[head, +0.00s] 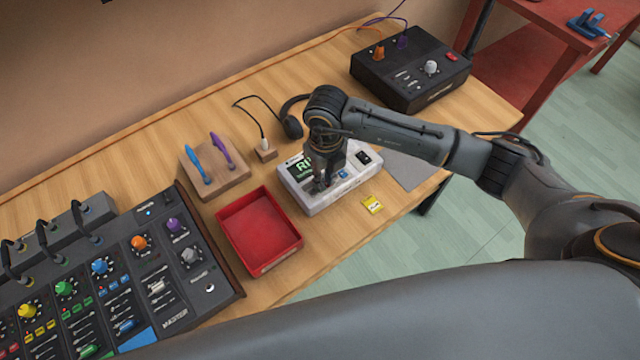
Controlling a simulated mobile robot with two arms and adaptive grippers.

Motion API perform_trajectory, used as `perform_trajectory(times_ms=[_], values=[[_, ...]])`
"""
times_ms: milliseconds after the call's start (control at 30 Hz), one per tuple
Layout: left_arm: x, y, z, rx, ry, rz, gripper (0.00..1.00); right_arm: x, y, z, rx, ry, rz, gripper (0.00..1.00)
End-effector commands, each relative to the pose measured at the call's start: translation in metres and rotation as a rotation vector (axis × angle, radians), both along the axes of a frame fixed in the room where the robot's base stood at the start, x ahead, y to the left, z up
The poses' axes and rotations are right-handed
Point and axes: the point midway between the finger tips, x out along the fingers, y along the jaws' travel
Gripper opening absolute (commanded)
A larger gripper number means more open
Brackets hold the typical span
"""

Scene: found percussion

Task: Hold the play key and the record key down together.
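A white recorder box (300,195) lies on the wooden table, with a dark screen (300,169) that shows green letters, partly covered by my gripper. A small blue key (343,174) shows on its front part. The play and record keys cannot be told apart here; some keys are hidden behind my gripper. My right gripper (321,186) points down over the front left part of the recorder, its fingertips at or just above the key row. Whether it touches a key, and whether its fingers are closed, I cannot tell. My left gripper is out of view.
A red tray (297,247) stands left of the recorder, and a mixer (225,290) beyond it. A wooden block (237,185) holds blue and purple sticks. A yellow card (372,205) lies in front. Headphones (291,124) and a black box (395,95) are behind.

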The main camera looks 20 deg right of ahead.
Motion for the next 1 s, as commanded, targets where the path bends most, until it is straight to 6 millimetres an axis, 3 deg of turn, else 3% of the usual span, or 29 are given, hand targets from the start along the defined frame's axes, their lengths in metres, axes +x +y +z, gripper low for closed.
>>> perform_trajectory(times_ms=[600, 1000], values=[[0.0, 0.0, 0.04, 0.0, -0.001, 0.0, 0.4, 0.001, 0.0, 0.064, 0.0, -0.002, 0.001, 0.14], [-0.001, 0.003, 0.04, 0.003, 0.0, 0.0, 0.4, 0.001, 0.0, 0.068, 0.001, -0.002, 0.0, 0.14]])
